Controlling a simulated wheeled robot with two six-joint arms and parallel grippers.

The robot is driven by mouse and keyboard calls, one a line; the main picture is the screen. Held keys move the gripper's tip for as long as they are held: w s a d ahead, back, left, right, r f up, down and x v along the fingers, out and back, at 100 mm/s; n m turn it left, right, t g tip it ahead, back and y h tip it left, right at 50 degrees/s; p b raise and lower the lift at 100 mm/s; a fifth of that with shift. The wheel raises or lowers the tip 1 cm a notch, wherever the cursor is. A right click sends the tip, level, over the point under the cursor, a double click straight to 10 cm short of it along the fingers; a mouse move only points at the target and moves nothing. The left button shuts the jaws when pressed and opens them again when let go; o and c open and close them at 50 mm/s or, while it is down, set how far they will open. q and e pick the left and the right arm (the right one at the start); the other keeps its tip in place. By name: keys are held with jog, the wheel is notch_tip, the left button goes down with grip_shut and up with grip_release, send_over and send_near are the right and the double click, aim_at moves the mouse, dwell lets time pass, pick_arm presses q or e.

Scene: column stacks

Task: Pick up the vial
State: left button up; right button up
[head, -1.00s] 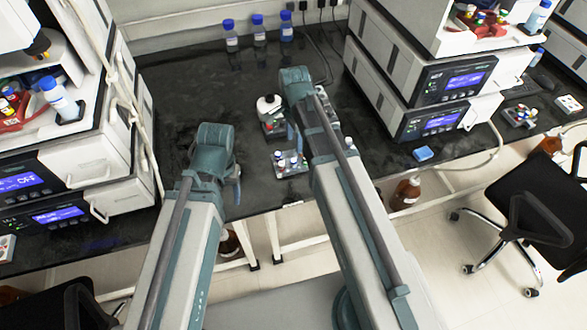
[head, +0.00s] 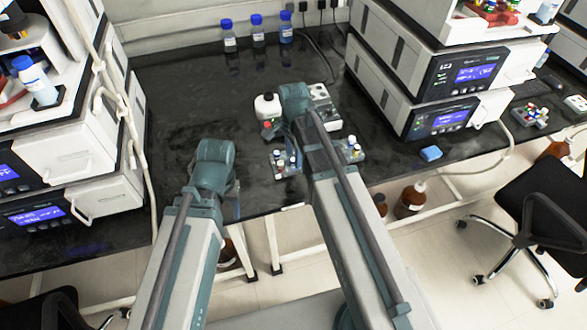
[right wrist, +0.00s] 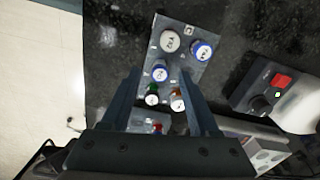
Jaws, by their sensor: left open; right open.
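Several small vials with coloured caps stand in a grey rack (right wrist: 187,71), near the table's front edge. Which vial is meant, I cannot tell. My right gripper (right wrist: 158,88) is open above the rack, with small caps showing between its fingers and no vial visibly held. In the head view the rack (head: 280,174) shows beside my right arm. My left gripper (head: 237,195) is open and empty, left of it.
A second rack (head: 353,152) is right of my right arm. Instrument stacks stand on both sides; the table's left middle is clear.

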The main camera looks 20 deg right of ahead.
notch_tip(320, 180, down, 2)
jog(key=shift+b, duration=0.5)
pick_arm(q)
jog(key=shift+f, duration=0.9)
pick_arm(e)
jog(key=shift+r, duration=0.1)
grip_shut()
pick_arm(q)
jog(key=shift+r, duration=0.15)
pick_arm(e)
jog(key=shift+r, duration=0.1)
